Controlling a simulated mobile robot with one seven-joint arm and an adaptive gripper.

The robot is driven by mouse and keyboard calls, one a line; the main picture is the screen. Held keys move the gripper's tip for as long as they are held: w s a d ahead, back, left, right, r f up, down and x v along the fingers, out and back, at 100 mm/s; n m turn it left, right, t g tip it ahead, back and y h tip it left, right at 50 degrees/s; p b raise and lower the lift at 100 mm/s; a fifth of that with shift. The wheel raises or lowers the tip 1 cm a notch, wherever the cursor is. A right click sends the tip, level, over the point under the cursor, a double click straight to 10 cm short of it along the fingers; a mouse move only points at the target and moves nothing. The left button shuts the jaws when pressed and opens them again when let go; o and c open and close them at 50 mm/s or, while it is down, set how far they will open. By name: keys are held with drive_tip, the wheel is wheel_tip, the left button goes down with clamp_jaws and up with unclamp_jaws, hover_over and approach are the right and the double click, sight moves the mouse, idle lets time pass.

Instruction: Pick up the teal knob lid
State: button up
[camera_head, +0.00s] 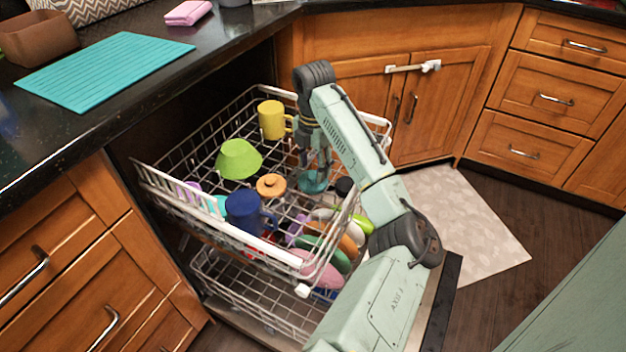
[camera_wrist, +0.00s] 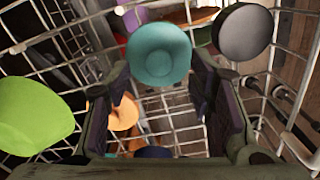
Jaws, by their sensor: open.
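The teal knob lid (camera_wrist: 159,54) shows in the wrist view as a round, shallow disc, top centre. In the head view it is a teal patch (camera_head: 313,183) in the upper dishwasher rack, partly hidden by my gripper. My gripper (camera_head: 314,168) points down over it from above. In the wrist view my gripper (camera_wrist: 162,82) is open, with one dark finger on each side and the lid framed between or just beyond the tips. I cannot tell whether either finger touches it.
The upper rack (camera_head: 160,190) also holds a green bowl (camera_head: 239,160), a yellow mug (camera_head: 272,120), a blue mug (camera_head: 245,212) and an orange lid (camera_head: 270,186). A black round lid (camera_wrist: 243,32) lies close right of the teal lid. Plates (camera_head: 318,268) stand below. Rack wires surround everything.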

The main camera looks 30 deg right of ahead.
sight(313, 178)
wheel_tip(313, 178, down, 3)
drive_tip(key=shift+r, duration=0.15)
drive_tip(key=shift+c, duration=0.2)
drive_tip(key=c, duration=0.9)
